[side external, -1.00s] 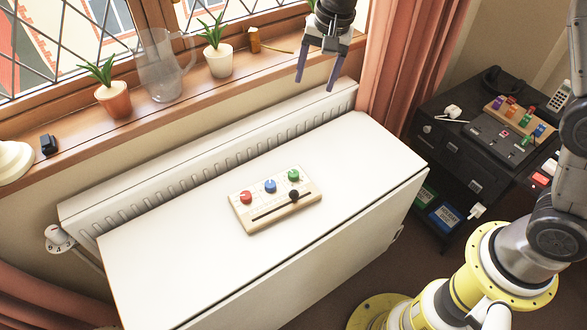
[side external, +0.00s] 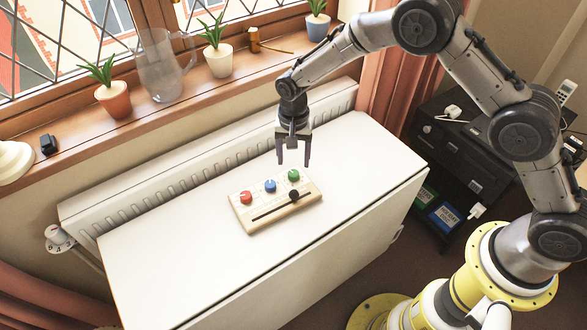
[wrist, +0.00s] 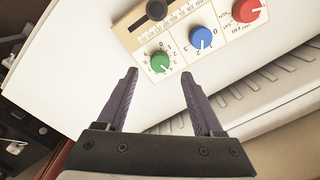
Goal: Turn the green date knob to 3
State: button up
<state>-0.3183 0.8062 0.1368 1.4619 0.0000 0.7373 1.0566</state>
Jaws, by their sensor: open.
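The green knob (side external: 293,175) is at the right end of a row on a light wooden panel (side external: 247,223) lying on the white table. In the wrist view the green knob (wrist: 160,62) has a white pointer line and a printed number scale around it; the number it points to is too small to tell. My gripper (side external: 293,164) is open and empty, pointing down just above and behind the green knob, apparently not touching it. In the wrist view my gripper's fingertips (wrist: 158,75) stand apart, one on each side of the knob's direction.
The panel also carries a blue knob (side external: 270,186), a red knob (side external: 246,197) and a black slider knob (side external: 294,195). The white table (side external: 160,265) is otherwise clear. A radiator (side external: 200,160) runs behind it, below a sill with plants and a glass jug (side external: 160,65).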

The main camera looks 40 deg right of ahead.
aim_at(294, 173)
jog(key=shift+f, duration=2.45)
grip_shut()
